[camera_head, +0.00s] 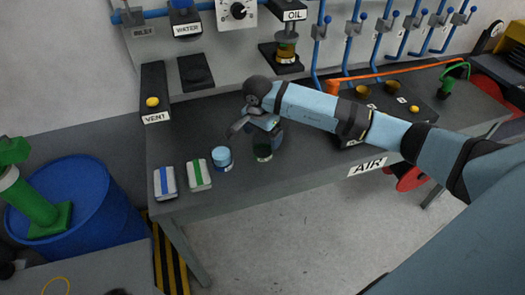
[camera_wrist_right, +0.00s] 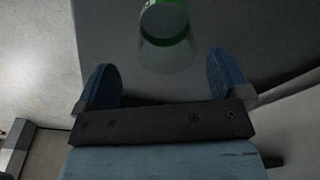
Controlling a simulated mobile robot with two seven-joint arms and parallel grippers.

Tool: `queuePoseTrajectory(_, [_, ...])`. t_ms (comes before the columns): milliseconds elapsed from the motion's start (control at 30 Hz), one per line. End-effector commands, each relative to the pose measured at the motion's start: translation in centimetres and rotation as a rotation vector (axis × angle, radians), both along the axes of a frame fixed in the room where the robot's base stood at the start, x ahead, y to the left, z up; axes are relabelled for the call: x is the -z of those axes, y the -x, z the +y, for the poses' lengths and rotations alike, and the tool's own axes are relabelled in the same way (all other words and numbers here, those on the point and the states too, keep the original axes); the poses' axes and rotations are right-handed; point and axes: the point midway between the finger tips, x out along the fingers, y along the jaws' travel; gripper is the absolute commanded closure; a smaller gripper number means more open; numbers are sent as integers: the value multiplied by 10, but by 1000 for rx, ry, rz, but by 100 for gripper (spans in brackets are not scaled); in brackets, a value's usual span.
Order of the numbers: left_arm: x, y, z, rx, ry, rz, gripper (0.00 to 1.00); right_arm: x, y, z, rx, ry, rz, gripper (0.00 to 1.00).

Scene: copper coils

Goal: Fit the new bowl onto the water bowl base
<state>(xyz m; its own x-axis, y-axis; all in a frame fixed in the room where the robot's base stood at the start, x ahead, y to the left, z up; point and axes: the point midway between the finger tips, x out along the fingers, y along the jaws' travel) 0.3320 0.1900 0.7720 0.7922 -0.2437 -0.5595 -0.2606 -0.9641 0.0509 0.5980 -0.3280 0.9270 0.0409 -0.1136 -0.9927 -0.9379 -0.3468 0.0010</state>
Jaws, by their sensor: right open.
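A clear bowl with a green ring (camera_wrist_right: 165,22) lies ahead of my right gripper in the wrist view. In the head view this bowl (camera_head: 263,150) stands on the dark bench, partly hidden behind the gripper. My right gripper (camera_head: 254,128) is open above and beside it. In the wrist view the blue fingertips of the gripper (camera_wrist_right: 162,78) are wide apart with nothing held between them. The black fitting with a blue band above the WATER label (camera_head: 186,13) is on the back wall; it looks like the water bowl base. My left gripper is not in view.
The VENT box (camera_head: 154,90) and a dark plate (camera_head: 195,72) are behind. The OIL unit (camera_head: 286,47) is at the back.

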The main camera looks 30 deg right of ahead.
Motion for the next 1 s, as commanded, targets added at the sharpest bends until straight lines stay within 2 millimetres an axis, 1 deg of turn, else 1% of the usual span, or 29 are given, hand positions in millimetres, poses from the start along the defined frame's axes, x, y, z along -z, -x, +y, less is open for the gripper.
queuePoseTrajectory(33, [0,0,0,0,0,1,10,5,0,0,1,-1,1,5])
queuePoseTrajectory(167, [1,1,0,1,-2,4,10,12,-1,-2,2,0,0,5])
queuePoseTrajectory(233, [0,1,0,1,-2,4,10,19,-3,-2,2,-2,1,5])
queuePoseTrajectory(400, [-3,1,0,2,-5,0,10,44,-9,-5,2,-3,3,5])
queuePoseTrajectory(500, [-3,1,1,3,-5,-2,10,56,-10,-7,2,-1,1,5])
queuePoseTrajectory(600, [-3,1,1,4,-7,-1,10,61,-10,-8,1,-2,0,5])
queuePoseTrajectory(800, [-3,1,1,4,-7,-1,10,62,-10,-8,1,-1,-1,5])
queuePoseTrajectory(833, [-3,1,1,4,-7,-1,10,62,-10,-8,1,-1,-1,10])
queuePoseTrajectory(867, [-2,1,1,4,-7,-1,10,62,-10,-8,1,-1,-1,17])
queuePoseTrajectory(900, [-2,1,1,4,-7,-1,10,62,-10,-8,1,-1,-1,26])
queuePoseTrajectory(967, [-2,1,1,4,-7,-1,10,62,-10,-8,1,-1,-1,40])
queuePoseTrajectory(1000, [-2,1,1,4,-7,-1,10,62,-10,-8,1,-1,-1,49])
